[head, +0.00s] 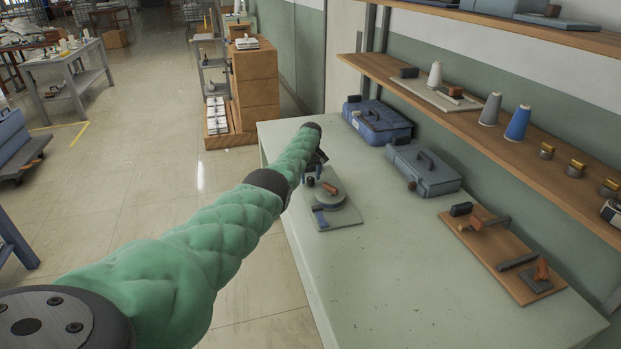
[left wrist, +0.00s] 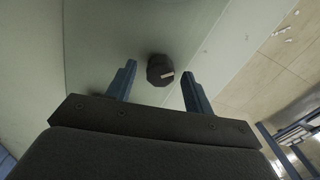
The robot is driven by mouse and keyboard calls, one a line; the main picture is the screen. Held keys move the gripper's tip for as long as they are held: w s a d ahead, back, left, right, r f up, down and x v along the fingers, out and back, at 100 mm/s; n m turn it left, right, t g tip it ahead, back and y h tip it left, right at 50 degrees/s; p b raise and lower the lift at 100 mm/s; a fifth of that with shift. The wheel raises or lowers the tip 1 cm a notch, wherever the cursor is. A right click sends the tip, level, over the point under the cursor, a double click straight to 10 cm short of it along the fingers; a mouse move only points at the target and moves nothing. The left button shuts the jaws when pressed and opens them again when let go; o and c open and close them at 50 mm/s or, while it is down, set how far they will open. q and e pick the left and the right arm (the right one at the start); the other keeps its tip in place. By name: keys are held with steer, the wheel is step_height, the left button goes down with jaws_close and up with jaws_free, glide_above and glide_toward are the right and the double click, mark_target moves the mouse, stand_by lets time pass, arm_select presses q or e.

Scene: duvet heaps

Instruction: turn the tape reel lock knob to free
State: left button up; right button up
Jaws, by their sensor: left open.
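A tape reel device (head: 333,198) stands on the near-left part of the workbench in the head view. It has a pale base plate, a round grey reel, an orange-brown grip and a blue part. My left gripper (head: 319,160) is over its far side, partly hidden by my arm. The fingers are open, with a gap on both sides of the knob. Its depth relative to the fingertips is hard to tell. My right gripper is not in view.
The workbench (head: 400,260) is clear at the front and middle. A blue case (head: 378,122) and a grey case (head: 424,168) stand along the back. A wooden board (head: 495,250) with parts lies at right. A shelf (head: 480,125) with cones hangs above.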

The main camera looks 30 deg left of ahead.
mark_target(310, 178)
arm_select(q)
step_height(310, 178, up, 4)
steer(key=shift+f, duration=0.1)
step_height(310, 178, up, 3)
steer(key=shift+r, duration=0.1)
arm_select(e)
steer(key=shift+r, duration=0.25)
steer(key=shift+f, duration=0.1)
